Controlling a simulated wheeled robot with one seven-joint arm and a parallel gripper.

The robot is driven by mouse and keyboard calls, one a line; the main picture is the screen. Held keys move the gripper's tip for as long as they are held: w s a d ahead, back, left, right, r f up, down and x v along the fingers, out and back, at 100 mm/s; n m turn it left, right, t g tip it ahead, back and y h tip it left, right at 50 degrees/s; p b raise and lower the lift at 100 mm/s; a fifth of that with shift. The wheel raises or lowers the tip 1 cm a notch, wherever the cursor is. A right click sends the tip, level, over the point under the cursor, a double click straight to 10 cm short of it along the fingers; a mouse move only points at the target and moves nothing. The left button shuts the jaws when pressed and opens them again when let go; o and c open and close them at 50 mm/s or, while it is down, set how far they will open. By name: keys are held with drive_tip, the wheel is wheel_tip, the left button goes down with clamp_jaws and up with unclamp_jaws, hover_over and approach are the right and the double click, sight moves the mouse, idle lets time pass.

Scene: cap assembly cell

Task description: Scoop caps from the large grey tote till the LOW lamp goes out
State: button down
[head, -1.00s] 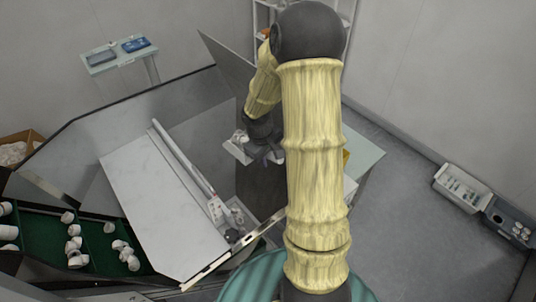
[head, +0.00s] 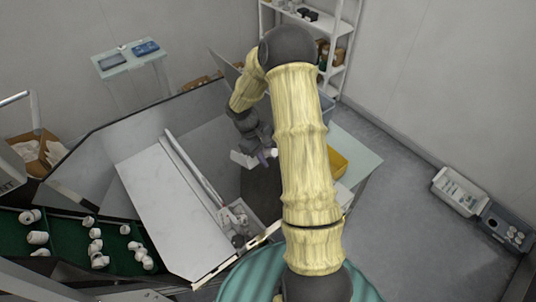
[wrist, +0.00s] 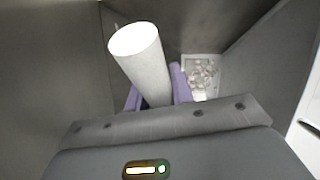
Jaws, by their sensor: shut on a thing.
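My gripper (wrist: 155,100), with purple fingers, is shut on a thick white cylinder, which looks like the scoop's handle (wrist: 145,65). In the head view my gripper (head: 268,154) is over the grey hopper, with a pale flat piece, likely part of the scoop (head: 243,160), beside it. I cannot tell whether the scoop holds caps. In the wrist view, whitish caps (wrist: 203,76) lie in a small pale-rimmed area beyond the fingers. I cannot make out the large grey tote or the LOW lamp.
The hopper has grey walls (head: 100,128) and a white sloping plate (head: 170,205). White caps (head: 96,246) lie on a green belt (head: 65,235) at left. A yellow bin (head: 338,164) is right of my arm. A crate (head: 459,192) stands on the floor at right.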

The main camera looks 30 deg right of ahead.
drive_tip(key=shift+w+a+r+g+p, duration=0.15)
drive_tip(key=shift+r+g+p, duration=0.25)
drive_tip(key=shift+r+p, duration=0.4)
drive_tip(key=shift+w+a+r+g+h+p, duration=0.1)
drive_tip(key=shift+w+r+g+h+p, duration=0.2)
drive_tip(key=shift+w+r+g+p, duration=0.5)
drive_tip(key=shift+w+a+r+g+h+p, duration=0.15)
drive_tip(key=shift+w+r+g+p, duration=0.25)
drive_tip(key=shift+w+g+p, duration=0.15)
drive_tip(key=shift+w+a+r+g+h+p, duration=0.1)
drive_tip(key=shift+w+r+g+h+p, duration=0.05)
drive_tip(key=shift+w+r+g+p, duration=0.3)
drive_tip(key=shift+w+a+r+n+g+h+b, duration=0.15)
drive_tip(key=shift+w+a+r+g+h+b, duration=0.2)
drive_tip(key=shift+w+g, duration=0.35)
drive_tip(key=shift+w+a+r+n+g+h+b, duration=0.15)
drive_tip(key=shift+w+r+g+b, duration=0.35)
drive_tip(key=shift+w, duration=0.35)
drive_tip(key=shift+d+f, duration=0.1)
drive_tip(key=shift+d, duration=0.05)
